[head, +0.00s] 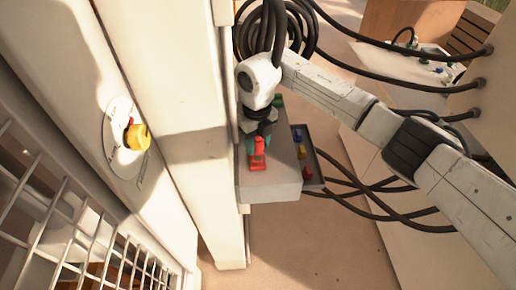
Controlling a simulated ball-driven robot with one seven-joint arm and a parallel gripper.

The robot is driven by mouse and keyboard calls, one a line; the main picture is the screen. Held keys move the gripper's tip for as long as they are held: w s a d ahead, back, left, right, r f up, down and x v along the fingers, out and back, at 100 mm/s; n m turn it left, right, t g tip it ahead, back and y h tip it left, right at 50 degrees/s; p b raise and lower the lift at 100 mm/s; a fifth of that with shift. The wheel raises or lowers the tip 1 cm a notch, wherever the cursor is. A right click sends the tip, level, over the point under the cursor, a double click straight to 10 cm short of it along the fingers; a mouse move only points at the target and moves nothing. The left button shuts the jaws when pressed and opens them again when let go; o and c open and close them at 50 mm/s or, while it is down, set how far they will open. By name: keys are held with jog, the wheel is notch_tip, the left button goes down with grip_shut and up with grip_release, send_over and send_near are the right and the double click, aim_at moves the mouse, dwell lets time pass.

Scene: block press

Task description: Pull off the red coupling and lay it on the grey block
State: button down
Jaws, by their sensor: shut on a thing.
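The red coupling (258,158) is a small upright red piece on or just above the top of the grey block (272,189), near its front left. My gripper (259,145) comes down from the back and is shut on the red coupling. The fingertips are small and partly hidden, and a teal patch shows beside them. I cannot tell whether the coupling's lower end touches the block. A green piece (278,101) shows behind my gripper on the block.
A dark side panel (304,150) with blue, yellow and red parts adjoins the block's right side. Black hoses loop behind and to the right. A wire rack (80,240) is at lower left.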

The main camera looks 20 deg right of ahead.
jog(key=shift+r+p, duration=0.55)
jog(key=shift+r, duration=0.25)
